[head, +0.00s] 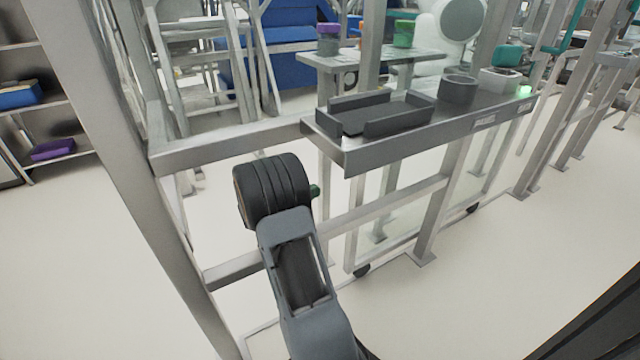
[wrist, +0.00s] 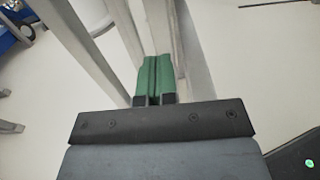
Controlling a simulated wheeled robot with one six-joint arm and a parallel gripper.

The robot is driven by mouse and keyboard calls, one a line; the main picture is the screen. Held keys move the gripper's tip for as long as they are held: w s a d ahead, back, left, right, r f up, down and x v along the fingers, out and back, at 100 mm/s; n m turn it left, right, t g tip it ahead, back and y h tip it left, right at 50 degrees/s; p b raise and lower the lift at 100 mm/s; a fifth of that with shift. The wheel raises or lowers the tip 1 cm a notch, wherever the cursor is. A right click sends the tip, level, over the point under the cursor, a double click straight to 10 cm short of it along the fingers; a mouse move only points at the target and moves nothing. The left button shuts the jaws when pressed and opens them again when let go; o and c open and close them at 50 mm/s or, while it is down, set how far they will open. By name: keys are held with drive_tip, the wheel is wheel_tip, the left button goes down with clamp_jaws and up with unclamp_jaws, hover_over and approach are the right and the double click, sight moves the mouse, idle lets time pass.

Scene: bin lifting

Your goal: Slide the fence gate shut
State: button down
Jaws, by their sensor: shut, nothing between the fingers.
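The fence is a grey metal frame with a tall post (head: 120,150) at left and rails running right. A lower framed section on small black casters, which looks like the gate (head: 398,246), stands under and behind the shelf; its exact edges are hard to tell. My gripper (head: 316,190) is in front of the opening between the left post and the shelf. Only a bit of its green fingers shows past my dark wrist. In the wrist view my gripper's green fingers (wrist: 153,76) are shut and empty, close to grey metal bars (wrist: 158,35); contact cannot be told.
A grey shelf (head: 345,160) on the fence holds a dark tray (head: 378,118), a dark round cup (head: 458,90) and a pale box (head: 499,80). A table (head: 385,58) with purple and green containers stands behind. Pale floor at the lower right is clear.

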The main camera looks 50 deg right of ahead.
sight(356, 176)
drive_tip(key=b+x, duration=0.4)
drive_tip(key=x, duration=0.7)
drive_tip(key=shift+s+d+f, duration=0.15)
drive_tip(key=shift+d, duration=0.05)
drive_tip(key=shift+s+d+b, duration=0.2)
drive_tip(key=shift+d+b, duration=0.35)
drive_tip(key=shift+d, duration=0.15)
drive_tip(key=shift+d+r, duration=0.2)
drive_tip(key=shift+d, duration=0.05)
